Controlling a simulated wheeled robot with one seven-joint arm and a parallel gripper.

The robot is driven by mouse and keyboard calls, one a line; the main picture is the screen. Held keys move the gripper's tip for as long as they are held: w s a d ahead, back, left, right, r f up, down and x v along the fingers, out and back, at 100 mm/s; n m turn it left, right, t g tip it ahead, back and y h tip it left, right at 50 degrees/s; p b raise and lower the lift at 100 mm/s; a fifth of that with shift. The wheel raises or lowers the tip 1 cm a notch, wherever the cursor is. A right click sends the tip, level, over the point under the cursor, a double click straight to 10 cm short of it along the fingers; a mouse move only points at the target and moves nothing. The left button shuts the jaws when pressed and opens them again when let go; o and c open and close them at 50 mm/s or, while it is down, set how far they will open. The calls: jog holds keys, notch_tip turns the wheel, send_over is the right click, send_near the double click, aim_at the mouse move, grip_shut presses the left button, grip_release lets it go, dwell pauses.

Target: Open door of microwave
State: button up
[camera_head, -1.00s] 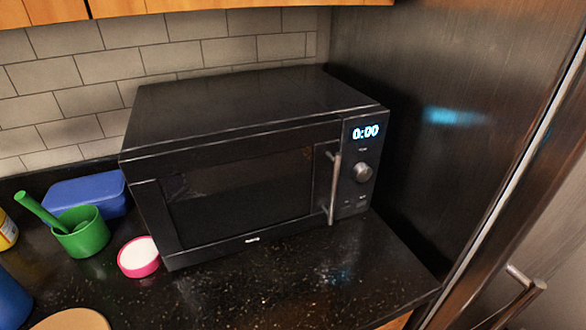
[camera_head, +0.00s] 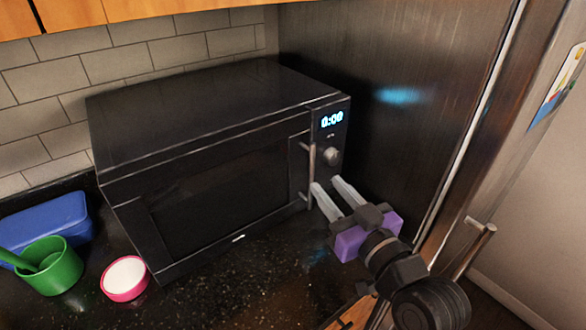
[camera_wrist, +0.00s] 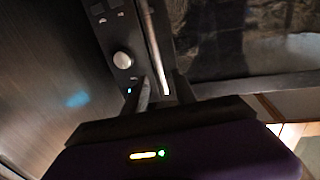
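The black microwave (camera_head: 215,180) stands on the dark counter with its door shut. Its vertical metal handle (camera_head: 311,160) is at the door's right edge, beside the knob and the lit 0:00 display. My gripper (camera_head: 327,183) is open, with its two pale fingers pointing at the lower part of the handle. In the wrist view, the lower end of the handle (camera_wrist: 156,45) appears between the fingertips (camera_wrist: 162,78). I cannot tell whether they touch it. The microwave's round knob (camera_wrist: 122,60) is left of the handle there.
A tall dark metal fridge (camera_head: 400,90) stands close on the right, its handle (camera_head: 470,245) sticking out near my arm. A green cup (camera_head: 55,270), a blue container (camera_head: 45,225) and a pink-rimmed dish (camera_head: 124,280) are left of the microwave.

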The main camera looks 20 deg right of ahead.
aim_at(313, 170)
jog(key=w, duration=0.2)
jog(key=w+p, duration=0.1)
jog(key=w, duration=0.2)
jog(key=w+a, duration=0.1)
jog(key=w, duration=0.1)
jog(key=shift+w+f, duration=0.1)
jog(key=shift+w, duration=0.25)
grip_shut()
dwell(1.1)
